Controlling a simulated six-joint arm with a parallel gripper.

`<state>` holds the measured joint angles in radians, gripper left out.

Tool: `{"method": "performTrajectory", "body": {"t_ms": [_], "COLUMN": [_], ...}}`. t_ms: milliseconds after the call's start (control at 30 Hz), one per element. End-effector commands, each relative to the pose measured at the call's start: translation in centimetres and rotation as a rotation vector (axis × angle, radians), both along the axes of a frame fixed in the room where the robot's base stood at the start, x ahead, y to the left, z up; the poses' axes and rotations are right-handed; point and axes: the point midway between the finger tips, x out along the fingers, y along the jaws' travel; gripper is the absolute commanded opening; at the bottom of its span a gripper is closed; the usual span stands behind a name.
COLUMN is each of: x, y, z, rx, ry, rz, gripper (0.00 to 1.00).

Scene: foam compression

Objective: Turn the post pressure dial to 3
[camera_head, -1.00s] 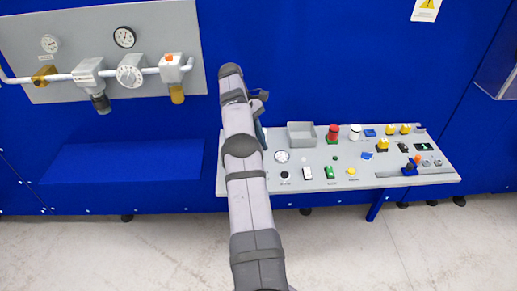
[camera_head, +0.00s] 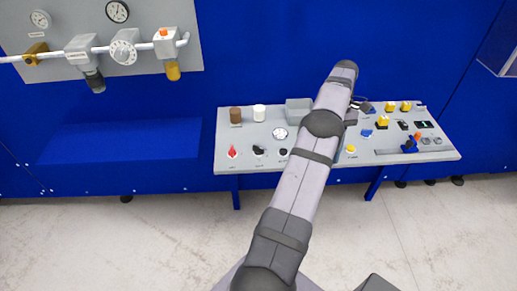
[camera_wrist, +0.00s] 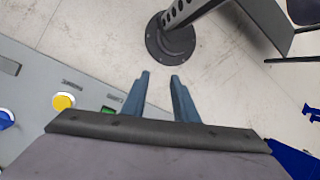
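In the head view a white round dial (camera_head: 124,52) with marks sits on the pipe on the grey wall plate at the upper left. A second white round dial (camera_head: 279,134) lies on the sloped control panel. The labels are too small to tell which is the post pressure dial. My arm reaches over the right half of the control panel and hides part of it; my gripper is mostly hidden behind it. In the wrist view my gripper (camera_wrist: 160,77) shows two blue fingers apart with nothing between them. Neither dial shows there.
The control panel (camera_head: 226,158) carries several knobs and buttons, a grey box (camera_head: 297,109), and a brown (camera_head: 236,114) and a white cylinder (camera_head: 259,112). A yellow button (camera_wrist: 63,101) shows left of my fingers. A blue ledge (camera_head: 120,140) juts out below the pipes.

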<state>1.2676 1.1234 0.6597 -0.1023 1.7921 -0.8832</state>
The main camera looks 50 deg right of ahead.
Motion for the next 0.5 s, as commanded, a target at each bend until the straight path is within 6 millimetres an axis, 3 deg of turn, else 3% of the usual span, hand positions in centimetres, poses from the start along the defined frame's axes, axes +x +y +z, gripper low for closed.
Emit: {"method": "performTrajectory", "body": {"t_ms": [67,167,333,500], "x": [-0.7,0.8,6.9,13.1], "y": [2.3,5.4,9.4,10.7], "z": [-2.0,-3.8,-4.8,-4.9], "rx": [0.104,0.221,0.427,0.672], "ry": [-0.094,-0.211,-0.317,-0.264], "rz": [-0.115,-0.323,-0.765,-1.299], "gripper": [0.27,0.27,0.27,0.27]}}
